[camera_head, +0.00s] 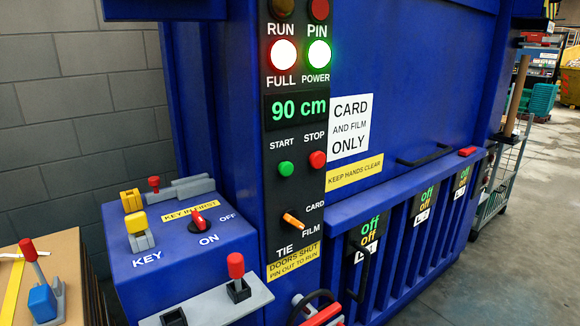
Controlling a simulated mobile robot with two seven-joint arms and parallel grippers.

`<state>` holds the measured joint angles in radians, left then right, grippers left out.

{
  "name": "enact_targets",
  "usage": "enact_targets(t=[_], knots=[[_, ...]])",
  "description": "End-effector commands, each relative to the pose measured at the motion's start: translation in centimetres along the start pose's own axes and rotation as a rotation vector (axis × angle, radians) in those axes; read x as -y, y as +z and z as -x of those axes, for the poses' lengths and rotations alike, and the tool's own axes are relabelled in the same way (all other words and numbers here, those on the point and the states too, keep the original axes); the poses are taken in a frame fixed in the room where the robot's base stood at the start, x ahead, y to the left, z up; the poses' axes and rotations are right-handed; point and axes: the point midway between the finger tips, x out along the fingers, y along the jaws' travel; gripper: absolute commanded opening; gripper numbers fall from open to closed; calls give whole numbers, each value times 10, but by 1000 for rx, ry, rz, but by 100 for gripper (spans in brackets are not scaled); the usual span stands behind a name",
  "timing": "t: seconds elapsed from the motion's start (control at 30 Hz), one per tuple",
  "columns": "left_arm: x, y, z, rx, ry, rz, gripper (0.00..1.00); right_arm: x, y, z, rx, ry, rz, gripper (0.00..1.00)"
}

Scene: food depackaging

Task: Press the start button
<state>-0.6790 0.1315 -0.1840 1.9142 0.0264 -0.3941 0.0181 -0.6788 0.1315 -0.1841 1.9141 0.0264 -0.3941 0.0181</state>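The green start button (286,168) sits on the black control panel (275,195) of a blue machine, under the label START. The red stop button (317,160) is just to its right. Nothing touches or covers either button. Above them, the display (297,108) reads "90 cm" in green. The FULL lamp (283,55) glows white with a red rim, and the POWER lamp (318,54) glows white with a green rim. The RUN lamp (282,8) and PIN lamp (318,10) look dark. Neither of my grippers is in view.
An orange selector (293,220) sits lower on the panel. A blue box at left carries a yellow key (138,228) and red rotary switch (198,221). A red-topped lever (236,272) stands on a grey plate in front. Open floor lies at right.

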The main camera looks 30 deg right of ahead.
Motion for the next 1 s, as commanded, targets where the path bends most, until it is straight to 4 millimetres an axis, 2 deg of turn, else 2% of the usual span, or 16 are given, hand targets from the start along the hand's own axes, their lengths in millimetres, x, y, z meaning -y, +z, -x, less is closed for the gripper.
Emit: enact_targets(t=[0.43, 0.87, 0.9, 1.0], knots=[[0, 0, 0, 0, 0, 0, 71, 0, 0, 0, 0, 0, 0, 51], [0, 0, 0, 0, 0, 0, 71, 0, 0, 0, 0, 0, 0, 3], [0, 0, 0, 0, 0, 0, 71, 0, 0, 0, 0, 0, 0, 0], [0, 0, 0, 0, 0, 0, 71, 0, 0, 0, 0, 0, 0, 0]])
